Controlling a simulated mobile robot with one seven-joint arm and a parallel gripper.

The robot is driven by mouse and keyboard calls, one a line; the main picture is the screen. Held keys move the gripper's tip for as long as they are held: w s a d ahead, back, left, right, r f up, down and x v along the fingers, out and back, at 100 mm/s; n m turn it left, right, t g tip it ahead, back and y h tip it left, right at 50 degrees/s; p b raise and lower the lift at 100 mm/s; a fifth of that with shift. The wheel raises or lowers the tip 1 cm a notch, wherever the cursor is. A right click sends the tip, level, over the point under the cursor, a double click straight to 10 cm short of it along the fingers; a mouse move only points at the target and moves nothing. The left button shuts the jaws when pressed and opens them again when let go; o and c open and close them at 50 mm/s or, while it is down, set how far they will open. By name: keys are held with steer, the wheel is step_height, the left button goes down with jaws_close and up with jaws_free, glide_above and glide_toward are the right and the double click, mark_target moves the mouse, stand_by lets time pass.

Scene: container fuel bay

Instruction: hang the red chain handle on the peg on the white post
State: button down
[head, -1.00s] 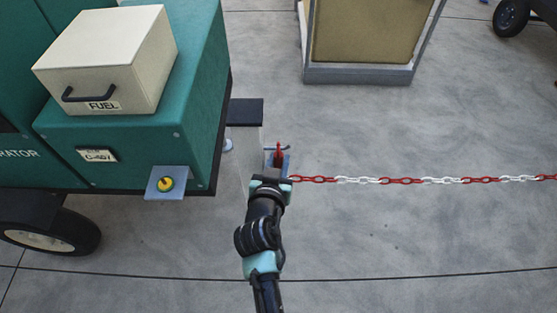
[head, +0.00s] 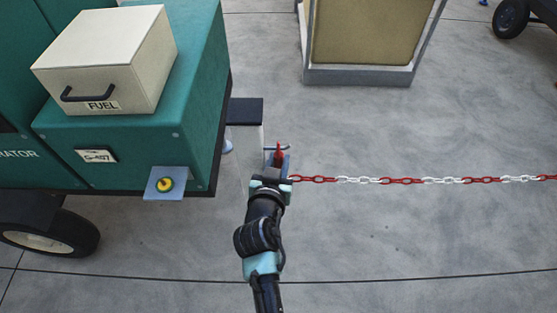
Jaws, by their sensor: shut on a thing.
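My gripper (head: 279,165) is shut on the red chain handle (head: 279,152), whose red tip shows just beyond the fingers. The red and white chain (head: 400,181) runs from the gripper to the right edge of the head view. The white post (head: 246,142) with its dark flat top (head: 246,111) stands just left of and beyond the gripper. A thin grey bar, seemingly the peg (head: 269,148), reaches right from the post beside the handle's tip. Whether the handle touches it or is around it cannot be told. My gripper hides the handle's lower part.
A green generator (head: 120,150) with a cream FUEL box (head: 110,65) stands close on the left. Its bracket with a yellow button (head: 165,185) juts forward. A grey-framed brown panel (head: 357,75) stands at the back. The floor right of my arm is clear below the chain.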

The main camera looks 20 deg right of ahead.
steer(key=shift+s+f, duration=0.2)
steer(key=shift+f, duration=0.25)
stand_by(0.5)
steer(key=c, duration=0.7)
jaws_free()
steer(key=shift+r, duration=0.1)
steer(key=shift+o, duration=0.5)
steer(key=shift+w+a+r, duration=0.15)
steer(key=shift+w+r, duration=0.05)
steer(key=shift+r, duration=0.1)
steer(key=shift+w+a+r, duration=0.1)
steer(key=shift+r, duration=0.1)
steer(key=p+v, duration=0.1)
steer(key=v, duration=1.2)
steer(key=shift+s+d+f+p, duration=0.2)
steer(key=shift+d+f+p, duration=0.1)
steer(key=shift+f+p, duration=0.05)
